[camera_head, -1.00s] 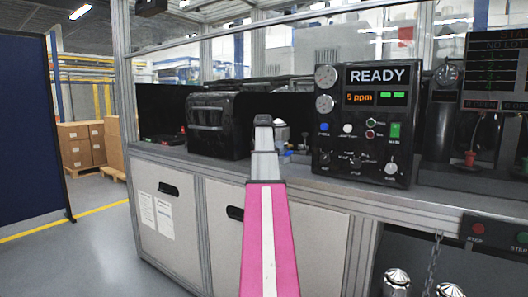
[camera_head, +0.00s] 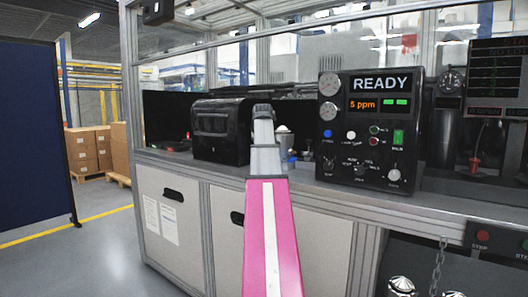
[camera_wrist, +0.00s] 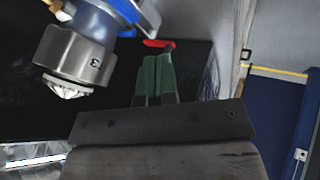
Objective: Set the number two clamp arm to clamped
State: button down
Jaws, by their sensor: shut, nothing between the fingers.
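In the wrist view my gripper (camera_wrist: 157,58) shows as two green fingers, shut together with nothing between them, in front of a dark grey block. A small red piece (camera_wrist: 158,43) lies just past the fingertips; I cannot tell whether it touches them or is part of a clamp arm. In the head view my pink arm reaches toward the bench, and the fingers are hidden behind its grey end. A small red item (camera_head: 187,135) shows in the dark bay at the left. I cannot make out a clamp arm marked two or its position.
A silver cylinder (camera_wrist: 75,55) with a mark like a 3 and a blue body is close to the fingers' left. A black case (camera_head: 222,132) and a black READY panel (camera_head: 366,128) stand on the bench. A blue partition (camera_head: 35,140) is at far left; floor beside it is clear.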

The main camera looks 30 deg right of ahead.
jog(key=shift+s+a+r, duration=0.1)
jog(key=shift+s+r, duration=0.15)
jog(key=shift+r, duration=0.05)
